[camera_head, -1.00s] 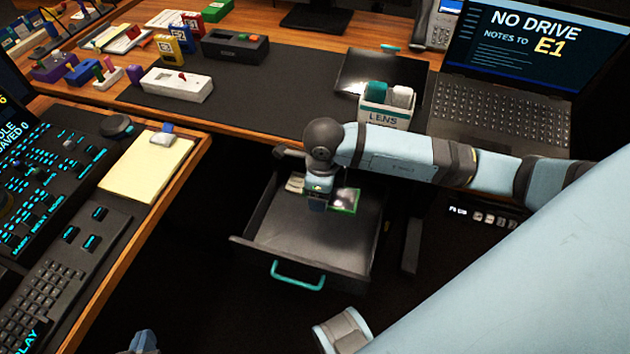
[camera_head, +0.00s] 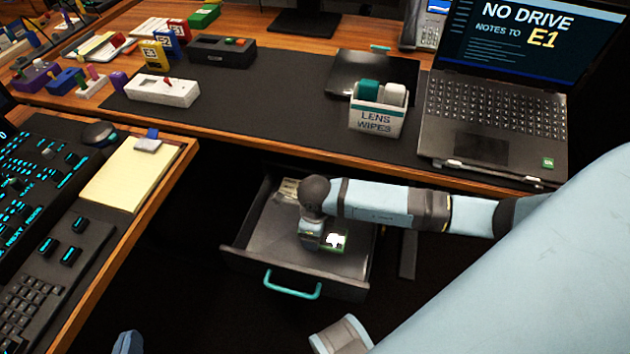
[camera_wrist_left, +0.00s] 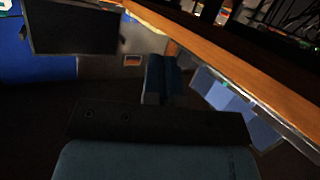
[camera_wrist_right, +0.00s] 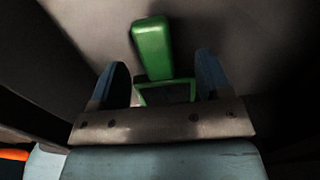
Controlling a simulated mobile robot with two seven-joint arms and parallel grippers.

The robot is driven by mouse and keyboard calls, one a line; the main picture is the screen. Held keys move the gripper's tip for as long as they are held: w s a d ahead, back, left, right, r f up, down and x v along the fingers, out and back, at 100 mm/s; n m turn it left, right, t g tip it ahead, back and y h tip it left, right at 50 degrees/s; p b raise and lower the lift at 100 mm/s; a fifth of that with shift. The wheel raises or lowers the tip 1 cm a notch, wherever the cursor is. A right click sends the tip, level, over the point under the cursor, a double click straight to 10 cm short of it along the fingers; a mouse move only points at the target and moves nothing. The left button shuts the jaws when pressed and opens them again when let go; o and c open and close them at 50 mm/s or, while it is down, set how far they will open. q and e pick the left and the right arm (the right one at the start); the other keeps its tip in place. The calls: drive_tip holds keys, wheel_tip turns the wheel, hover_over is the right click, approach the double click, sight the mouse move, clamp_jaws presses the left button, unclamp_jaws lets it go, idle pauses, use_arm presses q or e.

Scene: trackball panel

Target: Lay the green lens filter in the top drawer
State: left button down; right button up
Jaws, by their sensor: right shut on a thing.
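The green lens filter (camera_head: 340,239) is in the right gripper (camera_head: 310,243), inside the open top drawer (camera_head: 268,240). Glare whitens its pane in the head view. In the right wrist view, its green tab (camera_wrist_right: 152,48) and framed pane (camera_wrist_right: 168,93) show between the blue fingers (camera_wrist_right: 160,85), against the grey drawer floor. The filter is low in the drawer; I cannot tell whether it touches the floor. The left gripper (camera_head: 127,342) is at the bottom left of the head view, away from the drawer. Its fingers (camera_wrist_left: 163,78) are together and empty in the left wrist view.
The drawer has a teal handle (camera_head: 292,287) and a small pale item (camera_head: 287,188) at its back. The desk above carries a lens wipes box (camera_head: 376,118) and a laptop (camera_head: 490,110). A console desk with a notepad (camera_head: 125,175) stands at left.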

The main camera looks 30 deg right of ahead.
wheel_tip(320, 180, down, 3)
drive_tip(key=shift+b, duration=0.4)
drive_tip(key=shift+f, duration=0.4)
drive_tip(key=o, duration=0.9)
use_arm(q)
drive_tip(key=shift+w+d+r+t+h, duration=0.15)
drive_tip(key=shift+d+r+t, duration=0.1)
drive_tip(key=shift+r, duration=0.25)
drive_tip(key=shift+w+d+r+t+h, duration=0.15)
drive_tip(key=shift+d+r+t, duration=0.1)
drive_tip(key=shift+r, duration=0.25)
